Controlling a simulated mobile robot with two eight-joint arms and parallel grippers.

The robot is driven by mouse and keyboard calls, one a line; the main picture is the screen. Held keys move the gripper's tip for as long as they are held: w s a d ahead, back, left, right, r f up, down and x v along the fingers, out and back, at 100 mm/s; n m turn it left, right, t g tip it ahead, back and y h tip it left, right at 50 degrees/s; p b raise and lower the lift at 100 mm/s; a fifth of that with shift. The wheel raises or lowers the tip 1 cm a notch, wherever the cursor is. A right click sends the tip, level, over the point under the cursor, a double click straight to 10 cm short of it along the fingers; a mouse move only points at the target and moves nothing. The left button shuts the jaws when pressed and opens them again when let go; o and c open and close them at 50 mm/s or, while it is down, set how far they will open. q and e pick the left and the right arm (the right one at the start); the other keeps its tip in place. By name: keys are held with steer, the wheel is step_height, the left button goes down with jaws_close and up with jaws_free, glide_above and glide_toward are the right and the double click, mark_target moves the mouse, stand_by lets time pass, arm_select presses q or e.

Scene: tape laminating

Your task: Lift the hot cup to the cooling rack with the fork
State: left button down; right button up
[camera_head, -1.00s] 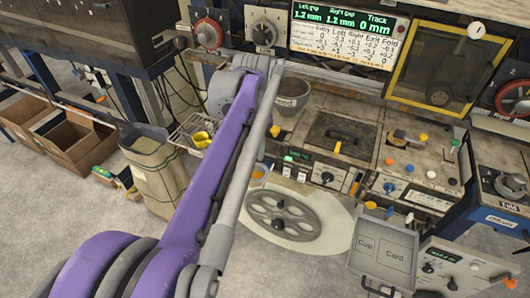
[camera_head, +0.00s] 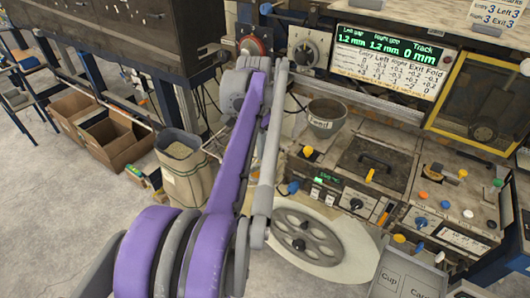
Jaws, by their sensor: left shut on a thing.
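My left arm (camera_head: 240,150), purple and grey, crosses the middle of the picture from the lower left. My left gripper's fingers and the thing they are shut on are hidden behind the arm. My right gripper is not in view. A small wire rack (camera_head: 213,146) shows in part beside the arm; I cannot tell whether it is the cooling rack. I cannot make out the hot cup or the fork. A grey tray (camera_head: 404,270) at the bottom right has compartments marked Cup and Card and is cut off by the picture edge.
The bench carries a grey pot (camera_head: 325,118), a lidded metal plate (camera_head: 372,160) and a control panel (camera_head: 340,195). A spoked handwheel (camera_head: 307,242) is in front of it. A sack bin (camera_head: 183,170) and cardboard boxes (camera_head: 112,140) stand left on open floor.

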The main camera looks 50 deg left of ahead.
arm_select(q)
steer(key=shift+s+a, duration=0.15)
steer(key=shift+a, duration=0.4)
steer(key=w+a, duration=0.3)
steer(key=w, duration=0.6)
steer(key=w+a, duration=0.3)
steer(key=w, duration=0.7)
steer(key=shift+f+p, duration=0.3)
steer(key=shift+f, duration=0.15)
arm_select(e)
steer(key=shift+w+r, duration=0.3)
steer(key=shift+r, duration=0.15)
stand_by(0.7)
arm_select(q)
steer(key=shift+f, duration=0.2)
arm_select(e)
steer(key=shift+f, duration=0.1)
